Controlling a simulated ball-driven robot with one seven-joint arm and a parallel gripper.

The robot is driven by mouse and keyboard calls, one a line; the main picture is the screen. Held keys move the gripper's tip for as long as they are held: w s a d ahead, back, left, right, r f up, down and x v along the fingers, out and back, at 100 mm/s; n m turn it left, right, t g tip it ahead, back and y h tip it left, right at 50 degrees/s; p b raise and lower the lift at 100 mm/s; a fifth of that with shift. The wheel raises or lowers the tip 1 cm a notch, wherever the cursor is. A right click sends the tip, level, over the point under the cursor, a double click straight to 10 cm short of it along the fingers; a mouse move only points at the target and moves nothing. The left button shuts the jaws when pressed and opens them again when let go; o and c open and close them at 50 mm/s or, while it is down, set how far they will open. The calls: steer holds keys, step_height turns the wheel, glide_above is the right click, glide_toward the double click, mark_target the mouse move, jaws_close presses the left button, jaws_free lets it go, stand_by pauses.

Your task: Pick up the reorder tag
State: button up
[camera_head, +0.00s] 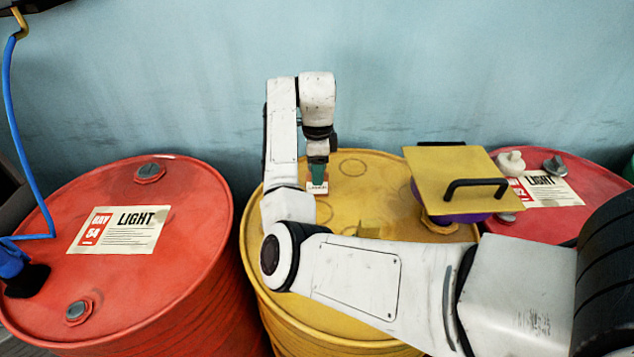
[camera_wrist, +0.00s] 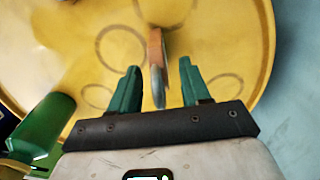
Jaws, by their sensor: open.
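My gripper (camera_head: 317,167) points down over the far part of the yellow drum's top (camera_head: 345,207). Its green fingers are open. A small white tag with dark print, apparently the reorder tag (camera_head: 317,187), shows just below the fingers in the head view. In the wrist view my gripper (camera_wrist: 159,72) has a thin, upright orange-brown and grey piece, likely the tag seen edge-on (camera_wrist: 156,62), between its fingers. Gaps show on both sides of the piece. Whether it rests on the lid cannot be told.
A yellow plate with a black handle (camera_head: 456,165) sits over a purple vessel at the drum's right. Red drums stand left (camera_head: 185,215) and right (camera_head: 575,177). A green cylinder (camera_wrist: 42,128) shows in the wrist view.

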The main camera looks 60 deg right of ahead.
steer(key=shift+f, duration=0.95)
steer(key=shift+c, duration=0.5)
jaws_close()
